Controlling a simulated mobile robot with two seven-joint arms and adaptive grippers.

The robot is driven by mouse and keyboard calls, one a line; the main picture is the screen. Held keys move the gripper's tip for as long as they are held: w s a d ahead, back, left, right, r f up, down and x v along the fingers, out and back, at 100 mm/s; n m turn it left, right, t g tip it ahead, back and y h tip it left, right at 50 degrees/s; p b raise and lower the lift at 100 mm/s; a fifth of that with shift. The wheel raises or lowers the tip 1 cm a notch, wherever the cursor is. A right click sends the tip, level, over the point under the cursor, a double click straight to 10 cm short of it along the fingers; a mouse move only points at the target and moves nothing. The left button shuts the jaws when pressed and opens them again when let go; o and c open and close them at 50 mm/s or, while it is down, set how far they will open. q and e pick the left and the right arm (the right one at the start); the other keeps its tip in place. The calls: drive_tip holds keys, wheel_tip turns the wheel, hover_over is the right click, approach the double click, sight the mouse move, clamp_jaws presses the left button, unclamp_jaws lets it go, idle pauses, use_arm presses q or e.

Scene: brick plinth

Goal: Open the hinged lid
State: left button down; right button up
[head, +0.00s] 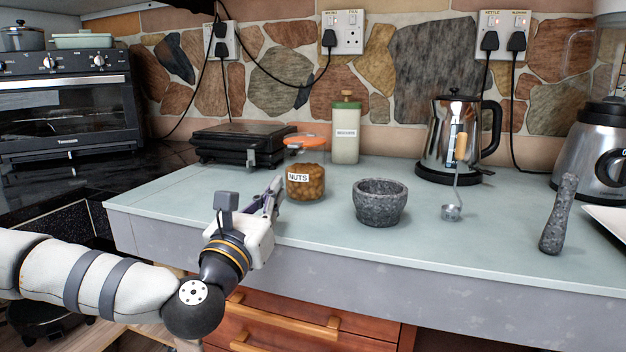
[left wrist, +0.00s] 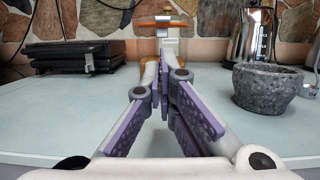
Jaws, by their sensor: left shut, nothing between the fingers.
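A glass jar of nuts (head: 305,184) with a white NUTS label stands on the pale counter. Its orange-rimmed lid (head: 305,139) sits at the top; I cannot tell whether it is fully down. My left gripper (head: 276,192) is shut and empty, just left of the jar and in front of it, below the lid. In the left wrist view the fingers (left wrist: 163,80) point at the jar and hide most of its body. The orange lid (left wrist: 164,21) shows above them. I cannot tell whether the fingertips touch the glass. My right gripper is not in view.
A black grill (head: 240,146) lies behind left. A kettle (head: 452,150), ladle (head: 452,212) and pestle (head: 558,215) are farther right. The counter's front left is clear.

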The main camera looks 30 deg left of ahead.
sight(297, 157)
use_arm(q)
drive_tip(key=x, duration=0.7)
drive_tip(key=shift+d+r+p, duration=0.15)
drive_tip(key=shift+r+p, duration=0.2)
drive_tip(key=shift+w, duration=0.45)
drive_tip(key=shift+r, duration=0.15)
